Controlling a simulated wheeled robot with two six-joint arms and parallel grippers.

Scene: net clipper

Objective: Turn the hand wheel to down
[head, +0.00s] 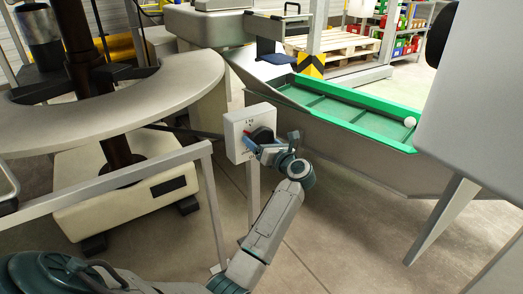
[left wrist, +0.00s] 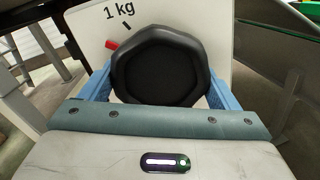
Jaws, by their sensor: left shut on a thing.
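The hand wheel (left wrist: 160,65) is a black, rounded, many-sided knob on a pale panel (left wrist: 215,25), filling the middle of the left wrist view. A red pointer (left wrist: 112,44) sticks out at its upper left, near a black tick and the label "1 kg". In the head view the panel (head: 236,134) is a small box on a post, with the wheel partly hidden by my gripper. My left gripper (head: 262,143) is at the wheel. Its blue fingers stand on either side of the wheel, shut on it. My right gripper is not in view.
A green-edged chute (head: 345,110) with a white ball (head: 410,122) lies to the right of the panel. A grey rail (head: 110,182) runs in front at left, before a round pale ring table (head: 150,105). Pallets and shelves stand at the back. Bare floor lies at lower right.

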